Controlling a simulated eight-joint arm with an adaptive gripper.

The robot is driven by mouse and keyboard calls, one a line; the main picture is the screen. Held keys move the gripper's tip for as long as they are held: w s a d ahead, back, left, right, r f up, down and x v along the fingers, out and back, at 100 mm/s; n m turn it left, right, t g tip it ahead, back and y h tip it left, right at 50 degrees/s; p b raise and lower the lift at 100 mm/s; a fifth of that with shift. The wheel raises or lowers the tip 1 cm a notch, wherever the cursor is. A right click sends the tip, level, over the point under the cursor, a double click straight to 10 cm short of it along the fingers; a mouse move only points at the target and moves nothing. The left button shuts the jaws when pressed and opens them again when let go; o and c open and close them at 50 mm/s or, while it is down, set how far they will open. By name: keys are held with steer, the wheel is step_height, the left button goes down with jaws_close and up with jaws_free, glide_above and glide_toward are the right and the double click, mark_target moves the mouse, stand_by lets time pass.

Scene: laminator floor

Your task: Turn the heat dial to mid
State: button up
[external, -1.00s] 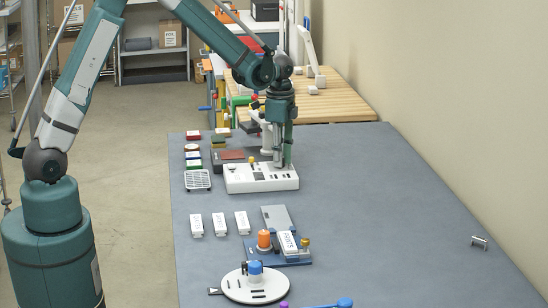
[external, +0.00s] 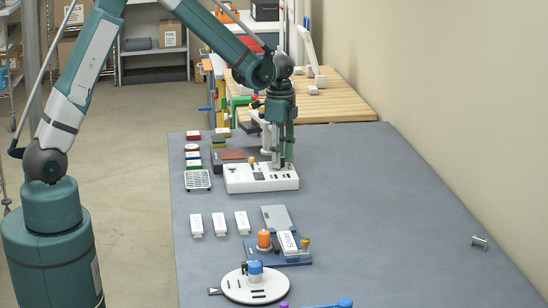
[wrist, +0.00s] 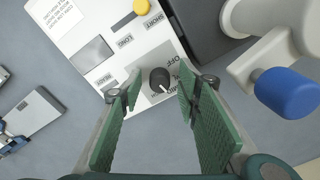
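The heat dial (wrist: 159,79) is a small black round knob with a white pointer mark. It sits on the white control panel (wrist: 84,23) of the machine, whose white body (external: 243,180) shows in the external view. In the wrist view the pointer mark faces the lower right. The word OFF is printed beside the dial; other lettering near it is too small or covered to read. My gripper (wrist: 154,92) is open, its green fingers on either side of the dial with a visible gap at each side. In the external view my gripper (external: 282,166) points down over the machine's right part, and the dial is hidden.
A yellow button (wrist: 141,7) is on the same panel, near labels SHORT and LONG. A blue-ended grey lever (wrist: 287,92) is close to the right finger. White blocks (external: 219,223) and a round white fixture (external: 233,286) stand nearer the camera. The table's right side is mostly clear.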

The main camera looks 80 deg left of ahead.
step_height(320, 180, up, 12)
stand_by(0.8)
steer(key=shift+d+r, duration=0.1)
stand_by(0.4)
steer(key=s+d+r+n+t, duration=0.2)
steer(key=s+d+r, duration=0.4)
steer(key=d, duration=0.5)
steer(key=s+d+r+n+t, duration=0.1)
steer(key=s+d+r, duration=0.55)
steer(key=d, duration=0.35)
steer(key=s+d+f+n+t, duration=0.2)
steer(key=s+d+n+t, duration=0.1)
steer(key=s+d, duration=1.1)
steer(key=s+t, duration=0.1)
steer(key=s, duration=0.3)
steer(key=shift+d+f+n, duration=0.15)
steer(key=shift+f+n, duration=0.05)
steer(key=shift+n, duration=0.1)
